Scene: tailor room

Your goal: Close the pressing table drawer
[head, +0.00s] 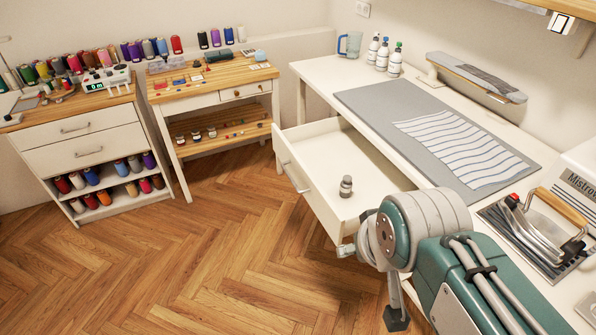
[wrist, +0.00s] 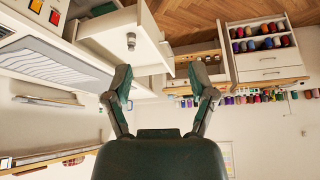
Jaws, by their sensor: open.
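The pressing table (head: 320,72) is white and stands along the right wall. Its drawer (head: 325,150) is pulled out toward the floor side, with a handle on its front panel (head: 290,172). A small dark-capped jar (head: 346,187) stands inside the drawer. The drawer also shows upside down in the wrist view (wrist: 108,30), with its front panel facing right. My gripper (wrist: 160,78) is open and empty, its two fingers spread wide. In the head view my gripper (head: 371,285) is partly hidden by my arm, near the drawer's front corner. I cannot tell whether it touches the drawer.
A wooden-topped desk (head: 215,78) and a spool cabinet (head: 82,140) stand at left. The wood floor (head: 190,265) before the drawer is clear.

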